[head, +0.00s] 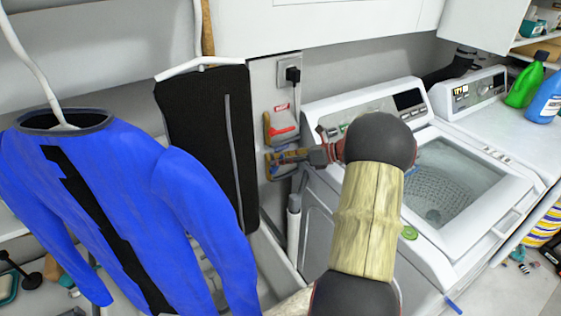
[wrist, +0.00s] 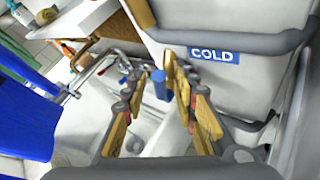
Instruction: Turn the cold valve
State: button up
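The cold valve's blue handle (wrist: 159,86) shows in the wrist view between the two fingers of my gripper (wrist: 155,72). The gripper is open, with a finger on either side of the handle. I cannot tell whether either finger touches it. A blue COLD label (wrist: 213,55) is on the pale box wall just right of the fingertips. In the head view my gripper (head: 281,157) reaches to the lower wall box (head: 273,172), and its fingers hide the blue handle there. The upper wall box (head: 268,130) with a red handle (head: 285,133) sits just above it.
A plug (head: 292,75) is in the wall above. A grey pipe (head: 293,235) runs below the boxes.

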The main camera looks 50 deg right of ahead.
jog(key=shift+c, duration=1.2)
jog(key=c, duration=0.4)
grip_shut()
